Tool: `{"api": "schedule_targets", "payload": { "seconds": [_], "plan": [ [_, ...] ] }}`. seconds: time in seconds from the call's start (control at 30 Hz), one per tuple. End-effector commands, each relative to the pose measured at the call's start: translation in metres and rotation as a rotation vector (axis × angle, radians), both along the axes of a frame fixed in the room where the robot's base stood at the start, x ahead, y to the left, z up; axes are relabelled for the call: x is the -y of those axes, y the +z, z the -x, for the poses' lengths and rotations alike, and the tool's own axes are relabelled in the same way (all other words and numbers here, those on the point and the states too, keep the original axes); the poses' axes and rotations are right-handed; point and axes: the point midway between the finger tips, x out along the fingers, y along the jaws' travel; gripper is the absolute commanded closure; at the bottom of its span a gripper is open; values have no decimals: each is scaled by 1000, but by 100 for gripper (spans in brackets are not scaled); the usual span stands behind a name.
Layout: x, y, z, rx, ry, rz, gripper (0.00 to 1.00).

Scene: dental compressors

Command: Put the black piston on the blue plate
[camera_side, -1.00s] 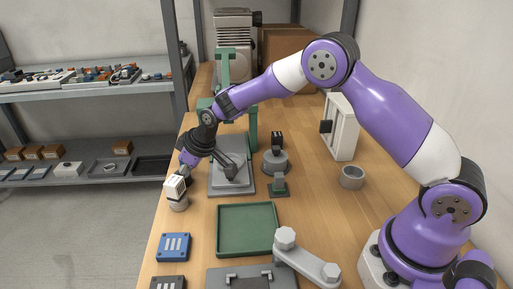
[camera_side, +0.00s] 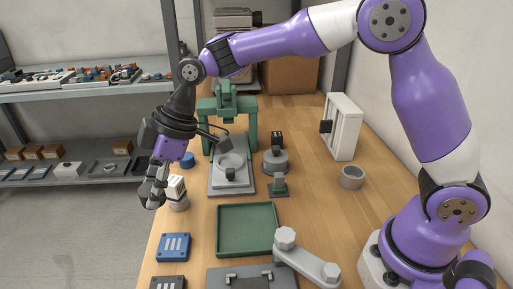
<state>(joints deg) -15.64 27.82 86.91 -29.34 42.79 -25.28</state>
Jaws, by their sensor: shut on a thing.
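My gripper (camera_side: 152,196) hangs pointing down at the left edge of the table, left of the white striped block. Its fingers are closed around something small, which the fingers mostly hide. I cannot make out its shape or colour, so I cannot tell whether it is the black piston. The blue plate (camera_side: 174,247), with pale stripes on top, lies flat at the front left of the table, below and slightly right of my gripper. Nothing rests on it.
The white striped block (camera_side: 176,186) sits on a grey cylinder (camera_side: 179,204) close beside my gripper. An empty green tray (camera_side: 247,251) lies right of the blue plate, and a dark plate (camera_side: 168,283) lies in front. A green press (camera_side: 249,126) stands behind.

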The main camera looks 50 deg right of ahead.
Motion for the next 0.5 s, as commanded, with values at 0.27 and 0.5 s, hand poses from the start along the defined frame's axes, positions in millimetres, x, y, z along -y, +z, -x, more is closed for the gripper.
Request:
{"api": "schedule_targets", "payload": {
  "seconds": [0.27, 0.5],
  "plan": [
    [-52, 13, 101, 7, 537, -26, 92],
    [-49, 4, 106, 8, 646, -37, 92]
  ]
}}
